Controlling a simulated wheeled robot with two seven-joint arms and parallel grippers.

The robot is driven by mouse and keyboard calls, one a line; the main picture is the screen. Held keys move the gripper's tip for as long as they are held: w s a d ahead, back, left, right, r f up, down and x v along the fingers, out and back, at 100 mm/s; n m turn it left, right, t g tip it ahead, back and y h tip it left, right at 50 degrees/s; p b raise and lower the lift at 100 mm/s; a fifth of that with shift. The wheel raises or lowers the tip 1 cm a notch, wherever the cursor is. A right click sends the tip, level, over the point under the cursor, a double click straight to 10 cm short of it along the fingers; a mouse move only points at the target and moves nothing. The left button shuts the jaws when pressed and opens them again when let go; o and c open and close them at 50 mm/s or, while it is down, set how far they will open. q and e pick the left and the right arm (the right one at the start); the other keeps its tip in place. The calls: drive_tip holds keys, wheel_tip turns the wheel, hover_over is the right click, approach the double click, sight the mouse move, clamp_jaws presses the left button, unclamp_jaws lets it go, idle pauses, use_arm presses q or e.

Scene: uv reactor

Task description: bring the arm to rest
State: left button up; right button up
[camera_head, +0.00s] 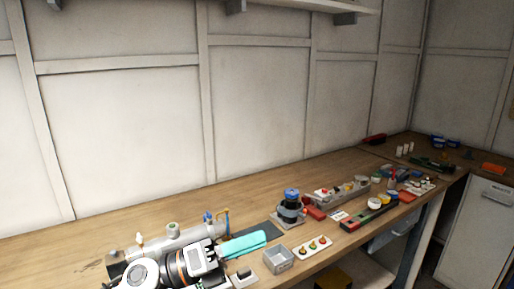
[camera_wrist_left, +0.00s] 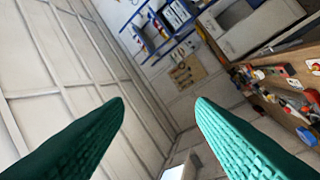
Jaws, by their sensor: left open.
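My left arm comes in at the bottom left of the head view. Its gripper (camera_head: 243,244) points right above the front of the bench, with teal fingers. In the left wrist view the two ribbed green fingers (camera_wrist_left: 160,110) stand wide apart, with nothing between them. The gripper is open and empty. A grey cylindrical reactor body (camera_head: 175,238) lies on the bench behind the wrist, partly hidden by it. My right gripper is in neither view.
On the wooden bench (camera_head: 120,237) stand a grey open box (camera_head: 278,259), a white plate with coloured knobs (camera_head: 313,246) and a blue-topped black device (camera_head: 291,204). Several tools and parts lie farther right. The back of the bench along the wall is mostly clear.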

use_arm(q)
drive_tip(key=a+f+n+t+y, duration=0.5)
drive_tip(key=a+f+n+y, duration=0.4)
drive_tip(key=n, duration=0.7)
drive_tip(key=a+f+n+t+y, duration=0.65)
drive_tip(key=n+y, duration=0.35)
drive_tip(key=n, duration=0.7)
drive_tip(key=s+a+f+n+g+y, duration=0.1)
drive_tip(key=s+a+f+n+g, duration=0.15)
drive_tip(key=s+f+g, duration=0.75)
drive_tip(key=s+a+f+n+g, duration=0.1)
drive_tip(key=s+f+n+g, duration=0.3)
drive_tip(key=s+f, duration=0.9)
drive_tip(key=f, duration=0.9)
drive_tip(key=s+f, duration=0.2)
drive_tip(key=f, duration=0.9)
drive_tip(key=s+a+f+g, duration=0.2)
drive_tip(key=s+a+f, duration=0.1)
drive_tip(key=s+f, duration=1.3)
drive_tip(key=shift+s+m, duration=0.25)
drive_tip(key=shift+m, duration=0.2)
drive_tip(key=shift+a, duration=0.1)
drive_tip(key=shift+c, duration=0.5)
